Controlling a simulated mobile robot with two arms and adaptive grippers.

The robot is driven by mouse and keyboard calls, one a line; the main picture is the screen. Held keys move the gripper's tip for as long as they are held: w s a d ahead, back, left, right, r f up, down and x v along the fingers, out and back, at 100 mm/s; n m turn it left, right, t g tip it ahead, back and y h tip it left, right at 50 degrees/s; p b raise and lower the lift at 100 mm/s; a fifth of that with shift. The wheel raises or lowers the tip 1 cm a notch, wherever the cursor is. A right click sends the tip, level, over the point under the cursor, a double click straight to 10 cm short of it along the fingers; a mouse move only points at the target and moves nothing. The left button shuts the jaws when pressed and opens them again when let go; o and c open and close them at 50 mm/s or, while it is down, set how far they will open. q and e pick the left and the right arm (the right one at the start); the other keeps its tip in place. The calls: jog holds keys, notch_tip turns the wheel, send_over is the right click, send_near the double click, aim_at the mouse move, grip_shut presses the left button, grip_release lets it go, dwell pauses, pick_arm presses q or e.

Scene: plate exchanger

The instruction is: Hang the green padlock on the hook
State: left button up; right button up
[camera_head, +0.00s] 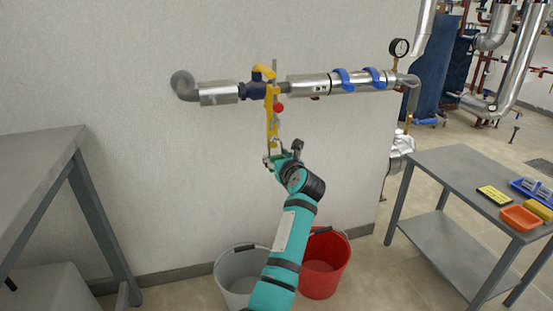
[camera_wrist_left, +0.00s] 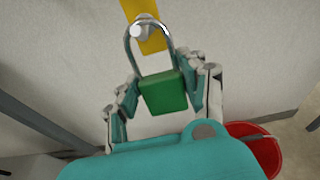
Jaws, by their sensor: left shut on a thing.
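The green padlock (camera_wrist_left: 163,92) is between the fingers of my left gripper (camera_wrist_left: 165,88), body down and shackle up. My left gripper is shut on its body. The shackle loop stands in front of a yellow strip (camera_wrist_left: 152,38). A pale round peg end, apparently the hook (camera_wrist_left: 138,31), shows within the loop's upper left; I cannot tell whether the shackle is around it or only in front. In the head view, my left gripper (camera_head: 278,160) is at the lower end of the yellow strip (camera_head: 271,124), with the padlock small and partly hidden. My right gripper is not in view.
A silver pipe (camera_head: 308,85) with blue clamps and a gauge (camera_head: 399,47) runs along the wall above. A red ball (camera_head: 278,107) is beside the strip. A grey bucket (camera_head: 232,280) and red bucket (camera_head: 325,265) stand below. Grey tables (camera_head: 440,170) flank the area.

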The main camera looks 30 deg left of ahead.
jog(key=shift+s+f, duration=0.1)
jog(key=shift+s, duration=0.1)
pick_arm(q)
jog(key=o, duration=1.3)
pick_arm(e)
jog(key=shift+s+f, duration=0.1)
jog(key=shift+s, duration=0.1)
